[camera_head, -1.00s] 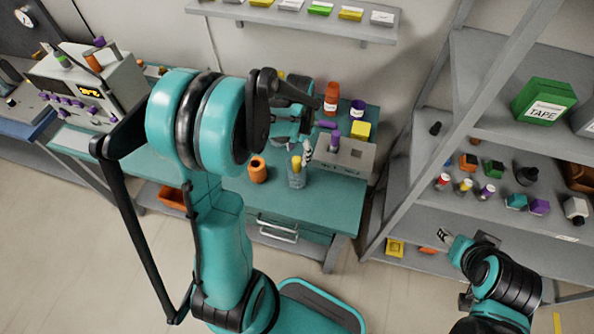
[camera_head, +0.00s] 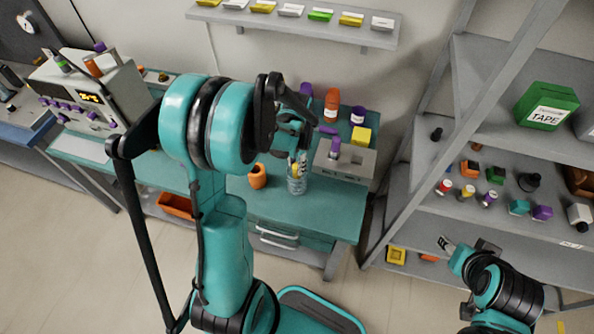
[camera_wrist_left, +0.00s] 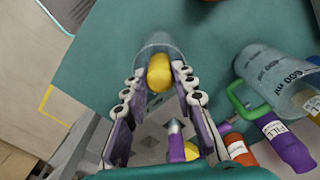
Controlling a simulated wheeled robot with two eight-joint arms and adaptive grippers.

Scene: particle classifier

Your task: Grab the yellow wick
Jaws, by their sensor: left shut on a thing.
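The yellow wick (camera_head: 294,169) stands in a clear glass vessel (camera_head: 296,186) on the teal bench. In the left wrist view the yellow wick (camera_wrist_left: 159,73) is a rounded yellow piece between my fingertips, with the clear rim of the vessel (camera_wrist_left: 158,42) just beyond it. My left gripper (camera_head: 302,160) reaches down over the vessel and is shut on the yellow wick; it also shows in the left wrist view (camera_wrist_left: 161,80). The wick's lower part is hard to make out. My right gripper (camera_head: 446,243) is far off, by the shelf rack at the right; its jaw opening is too small to judge.
A grey block (camera_head: 355,164) with a purple piece (camera_head: 335,147) stands close right of the vessel. An orange cup (camera_head: 257,176) is to its left. The bench front is clear.

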